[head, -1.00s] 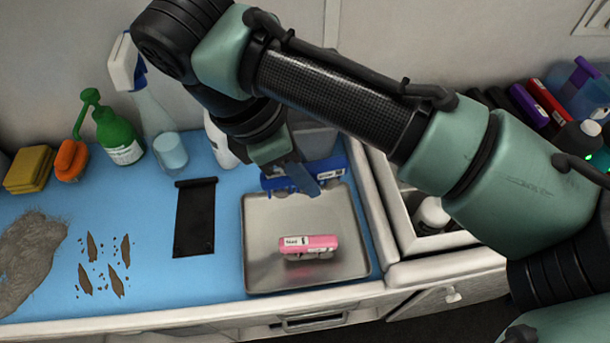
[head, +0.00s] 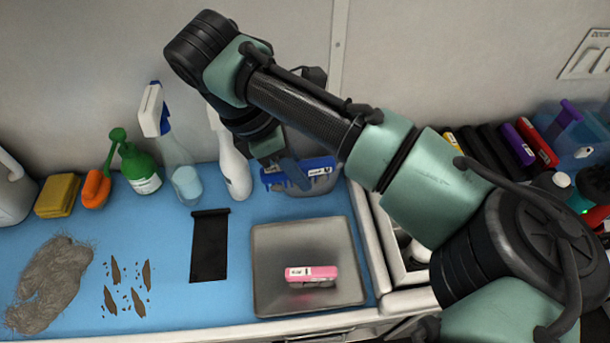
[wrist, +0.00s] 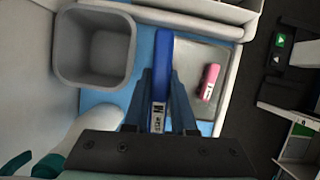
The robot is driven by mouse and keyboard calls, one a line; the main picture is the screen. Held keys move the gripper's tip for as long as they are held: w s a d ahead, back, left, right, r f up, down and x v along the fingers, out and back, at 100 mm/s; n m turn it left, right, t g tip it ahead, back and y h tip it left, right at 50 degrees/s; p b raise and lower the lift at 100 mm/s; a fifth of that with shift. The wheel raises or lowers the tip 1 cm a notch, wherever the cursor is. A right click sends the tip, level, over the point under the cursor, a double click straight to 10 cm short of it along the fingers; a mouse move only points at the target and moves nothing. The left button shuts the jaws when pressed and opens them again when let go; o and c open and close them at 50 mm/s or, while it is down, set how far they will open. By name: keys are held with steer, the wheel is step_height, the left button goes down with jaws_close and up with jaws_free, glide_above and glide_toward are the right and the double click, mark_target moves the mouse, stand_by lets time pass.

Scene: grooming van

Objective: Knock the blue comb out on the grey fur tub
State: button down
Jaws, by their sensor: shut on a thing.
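My gripper (head: 296,174) is shut on the blue comb (head: 315,166), which carries a white label. In the wrist view the comb (wrist: 163,60) stands lengthwise between the two fingers (wrist: 160,105). The grey fur tub (head: 325,186) is at the back of the counter, partly hidden behind the comb and gripper in the head view. In the wrist view the tub (wrist: 66,55) is open and looks empty, to the left of the comb. The comb appears apart from the tub there; its height over the rim is hard to tell.
A drawer box (head: 372,240) borders the right side.

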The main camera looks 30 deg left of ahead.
steer(key=w+a+p, duration=0.1)
steer(key=p, duration=0.1)
steer(key=w+a+r+p, duration=0.1)
steer(key=p, duration=0.2)
steer(key=w+a+p, duration=0.1)
steer(key=w+p, duration=0.1)
steer(key=shift+r, duration=0.4)
step_height(320, 180, down, 5)
steer(key=b, duration=0.4)
steer(key=shift+r+b, duration=0.1)
steer(key=shift+b, duration=0.3)
steer(key=shift+f, duration=0.5)
steer(key=shift+f+p, duration=0.1)
steer(key=shift+p, duration=0.2)
stand_by(1.2)
